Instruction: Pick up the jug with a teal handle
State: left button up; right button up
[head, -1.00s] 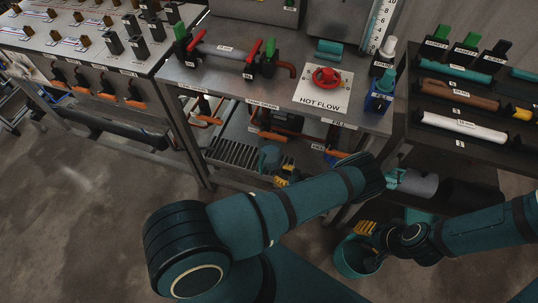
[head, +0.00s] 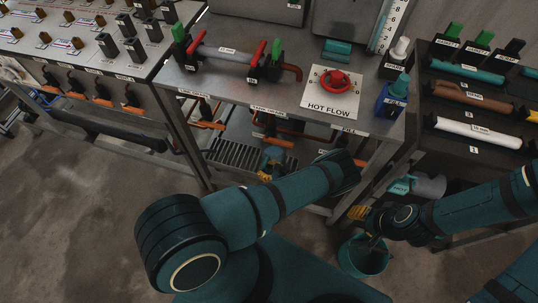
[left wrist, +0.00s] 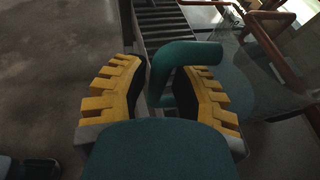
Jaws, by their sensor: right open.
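In the left wrist view a thick curved teal handle (left wrist: 182,55) stands between the two yellow-toothed fingers of my left gripper (left wrist: 158,92). The fingers are apart, with the handle closer to the right one; contact cannot be told. A clear, hard-to-see jug body (left wrist: 245,70) seems to lie to the right of the handle. In the head view my left gripper (head: 268,172) is on the lower shelf under the bench, beside a small teal shape; my forearm hides much there. My right gripper (head: 358,213) is open, above a teal bucket on the floor.
The bench (head: 225,80) with a red valve wheel (head: 334,80) and pipes stands above the shelf. The teal bucket (head: 345,258) is on the floor. Floor at left is clear.

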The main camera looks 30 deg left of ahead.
pick_arm(q)
jog(key=shift+a+f, duration=0.15)
jog(key=shift+a, duration=0.2)
jog(key=shift+d, duration=0.1)
grip_shut()
